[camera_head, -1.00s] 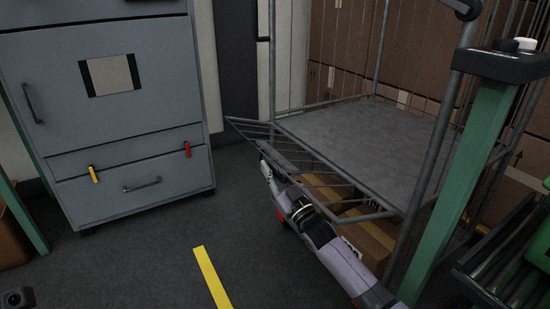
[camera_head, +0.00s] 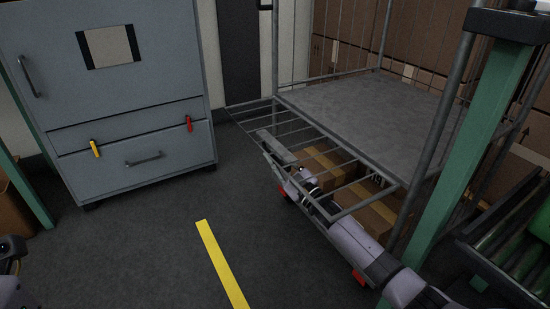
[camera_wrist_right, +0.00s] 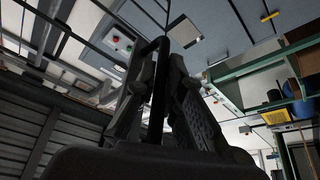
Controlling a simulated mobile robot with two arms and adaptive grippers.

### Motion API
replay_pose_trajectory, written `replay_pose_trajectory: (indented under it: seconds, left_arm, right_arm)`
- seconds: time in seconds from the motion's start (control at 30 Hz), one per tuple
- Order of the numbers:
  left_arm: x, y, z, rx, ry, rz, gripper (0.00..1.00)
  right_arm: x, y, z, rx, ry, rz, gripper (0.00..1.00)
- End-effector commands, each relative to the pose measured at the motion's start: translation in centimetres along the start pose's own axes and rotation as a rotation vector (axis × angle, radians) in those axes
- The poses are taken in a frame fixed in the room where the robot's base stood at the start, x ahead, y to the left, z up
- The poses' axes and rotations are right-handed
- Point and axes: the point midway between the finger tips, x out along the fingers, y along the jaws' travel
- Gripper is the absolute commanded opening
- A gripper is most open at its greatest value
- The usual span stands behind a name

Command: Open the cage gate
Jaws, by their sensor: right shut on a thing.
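The cage gate (camera_head: 290,127) is a grey wire panel at the front edge of the cage's deck (camera_head: 345,110). It sticks out from that edge toward the cabinet side, lying low and slanted. My right gripper (camera_head: 266,138) is at the gate's outer edge, with its arm reaching in from the lower right beneath the wires. In the right wrist view its fingers (camera_wrist_right: 160,85) are shut on a dark bar of the gate (camera_wrist_right: 157,95). In the head view my arm and the wires partly hide the fingertips. My left gripper's jaws are not in view.
Cardboard boxes (camera_head: 368,215) sit under the deck behind my right arm. A green post (camera_head: 470,140) and a roller conveyor (camera_head: 510,235) stand close on the right. A grey cabinet (camera_head: 120,110) stands left. The floor with a yellow stripe (camera_head: 222,265) is clear.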

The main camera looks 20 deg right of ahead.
Motion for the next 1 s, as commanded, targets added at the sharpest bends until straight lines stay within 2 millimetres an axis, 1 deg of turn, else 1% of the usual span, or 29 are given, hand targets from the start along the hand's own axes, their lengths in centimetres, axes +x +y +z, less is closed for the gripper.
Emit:
replay_pose_trajectory:
  seconds: [0.13,0.17,0.43,0.77,0.87,0.97,1.0]
  left_arm:
    - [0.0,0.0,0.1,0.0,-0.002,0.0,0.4]
    - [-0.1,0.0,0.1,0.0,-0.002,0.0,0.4]
    - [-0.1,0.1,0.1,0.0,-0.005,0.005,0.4]
    - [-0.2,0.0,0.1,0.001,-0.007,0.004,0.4]
    - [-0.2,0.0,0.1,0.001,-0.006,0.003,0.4]
    - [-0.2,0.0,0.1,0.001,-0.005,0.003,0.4]
    - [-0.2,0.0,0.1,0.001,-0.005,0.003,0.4]
  right_arm:
    - [0.1,0.1,-0.2,0.0,0.005,0.002,0.0]
    - [0.1,0.1,-0.2,0.0,0.005,0.002,0.11]
    - [0.1,0.1,-0.1,0.001,0.003,0.002,0.29]
    - [-0.1,0.1,-0.1,0.001,0.001,0.001,0.3]
    - [-0.9,0.0,0.0,0.002,0.0,0.001,0.3]
    - [-2.6,-0.1,0.1,0.002,-0.002,0.0,0.3]
    - [-3.4,-0.1,0.0,0.002,-0.002,-0.001,0.3]
